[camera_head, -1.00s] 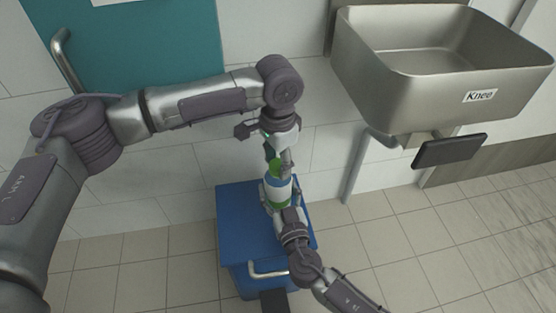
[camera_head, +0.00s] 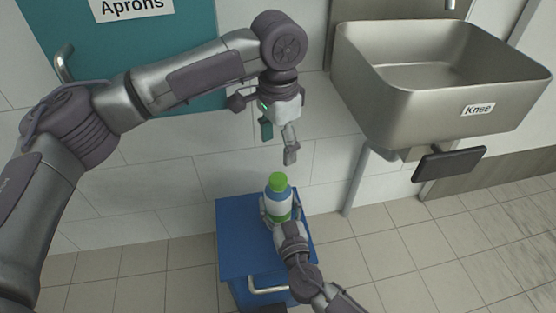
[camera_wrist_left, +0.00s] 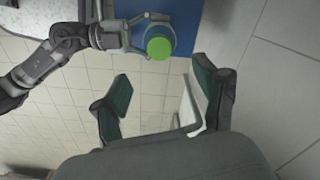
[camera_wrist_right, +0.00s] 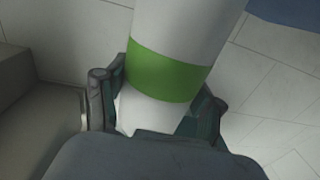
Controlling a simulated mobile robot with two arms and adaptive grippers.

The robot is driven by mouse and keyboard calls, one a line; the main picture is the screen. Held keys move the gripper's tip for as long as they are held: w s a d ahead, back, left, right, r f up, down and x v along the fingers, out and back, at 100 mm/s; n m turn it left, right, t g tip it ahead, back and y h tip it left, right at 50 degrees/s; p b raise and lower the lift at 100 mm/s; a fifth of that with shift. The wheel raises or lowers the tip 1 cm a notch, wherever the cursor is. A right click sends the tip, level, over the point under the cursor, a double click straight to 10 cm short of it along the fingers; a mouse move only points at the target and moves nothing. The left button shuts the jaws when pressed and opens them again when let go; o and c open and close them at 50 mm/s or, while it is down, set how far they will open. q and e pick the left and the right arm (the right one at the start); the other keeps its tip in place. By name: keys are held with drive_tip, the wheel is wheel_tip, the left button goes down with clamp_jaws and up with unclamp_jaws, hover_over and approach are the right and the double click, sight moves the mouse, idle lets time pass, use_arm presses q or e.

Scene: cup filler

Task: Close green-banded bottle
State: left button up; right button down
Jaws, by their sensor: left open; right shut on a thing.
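The green-banded bottle (camera_head: 277,203) stands upright over the blue cabinet top, with a green cap on its top. The cap (camera_wrist_left: 159,47) shows from above in the left wrist view and sits on the bottle's mouth. My right gripper (camera_head: 276,218) is shut around the bottle's lower part. In the right wrist view the white bottle body with its green band (camera_wrist_right: 168,75) fills the space between the fingers. My left gripper (camera_head: 279,148) is open and empty, above the bottle and apart from the cap.
The blue cabinet (camera_head: 238,238) has a metal handle (camera_head: 269,289) on its front. A steel sink (camera_head: 440,80) with a knee plate (camera_head: 449,164) is mounted on the wall at right. A teal door (camera_head: 130,50) is behind my left arm. Tiled floor is clear around the cabinet.

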use_arm(q)
wheel_tip(320, 180, up, 2)
drive_tip(key=shift+r, duration=0.15)
use_arm(e)
drive_tip(key=shift+c, duration=0.3)
unclamp_jaws()
drive_tip(key=v, duration=1.2)
